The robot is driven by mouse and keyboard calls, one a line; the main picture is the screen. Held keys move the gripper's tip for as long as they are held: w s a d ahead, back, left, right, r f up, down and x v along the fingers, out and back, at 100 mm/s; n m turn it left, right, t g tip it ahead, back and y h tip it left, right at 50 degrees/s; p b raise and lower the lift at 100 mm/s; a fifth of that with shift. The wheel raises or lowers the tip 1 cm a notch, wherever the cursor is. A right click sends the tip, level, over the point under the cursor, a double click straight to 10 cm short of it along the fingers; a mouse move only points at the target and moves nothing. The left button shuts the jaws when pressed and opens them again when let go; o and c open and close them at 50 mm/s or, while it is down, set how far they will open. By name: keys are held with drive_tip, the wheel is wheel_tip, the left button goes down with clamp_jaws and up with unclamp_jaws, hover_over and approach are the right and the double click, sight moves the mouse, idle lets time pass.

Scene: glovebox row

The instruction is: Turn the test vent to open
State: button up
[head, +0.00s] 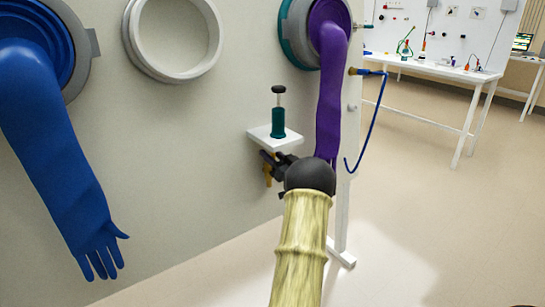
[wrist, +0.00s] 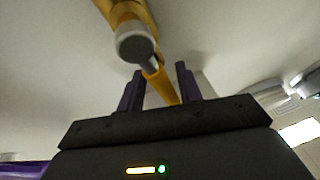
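The test vent is a yellow-orange fitting on the pale panel, with a grey round end (wrist: 135,45) and a yellow lever (wrist: 160,82) in the wrist view. In the head view a small yellow part of the vent (head: 268,174) shows below the white shelf, partly hidden by my gripper (head: 270,160). In the wrist view my gripper (wrist: 160,72) has its two dark purple fingers apart, with the lever between them. Gaps show beside the lever, so the fingers look open around it. Whether either finger touches it is unclear.
A small white shelf (head: 273,139) with a green plunger-topped bottle (head: 278,120) is just above my gripper. A purple glove (head: 329,90) hangs close on the right, and a blue hose (head: 374,115) beyond it. A blue glove (head: 65,170) hangs at left. Open floor lies right.

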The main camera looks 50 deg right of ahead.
drive_tip(key=shift+s, duration=0.1)
drive_tip(key=p+v, duration=0.2)
drive_tip(key=v, duration=1.5)
drive_tip(key=shift+p, duration=0.3)
drive_tip(key=shift+s+f, duration=0.1)
drive_tip(key=shift+f, duration=0.05)
